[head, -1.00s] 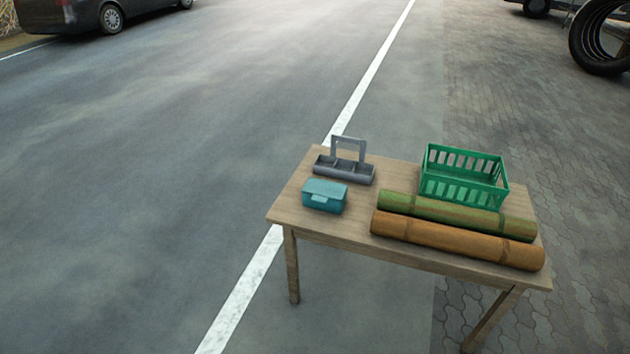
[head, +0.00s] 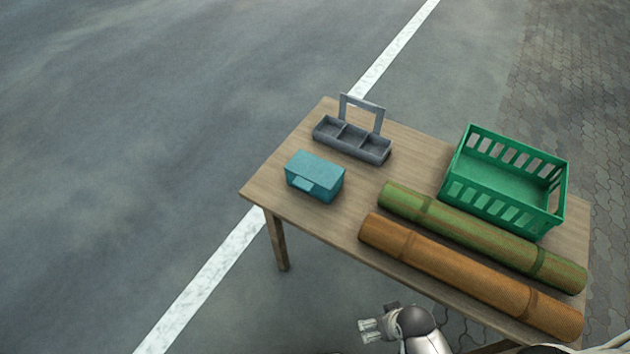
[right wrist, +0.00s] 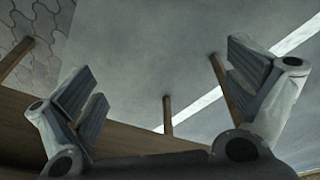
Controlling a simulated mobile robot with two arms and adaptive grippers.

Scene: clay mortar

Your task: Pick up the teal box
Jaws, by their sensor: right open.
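The teal box (head: 315,177) sits closed on the left part of the wooden table (head: 275,187), with its latch side facing the table's near left edge. My right gripper (head: 365,331) is at the bottom of the head view, in front of the table's near edge and well apart from the box. In the right wrist view its fingers (right wrist: 165,90) are spread wide with nothing between them. The box does not show in that view. My left gripper is in neither view.
A grey divided caddy with a handle (head: 352,139) stands just behind the box. A green crate (head: 505,182), a green roll (head: 480,237) and an orange roll (head: 470,277) fill the table's right side. Table legs (right wrist: 167,115) show in the right wrist view.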

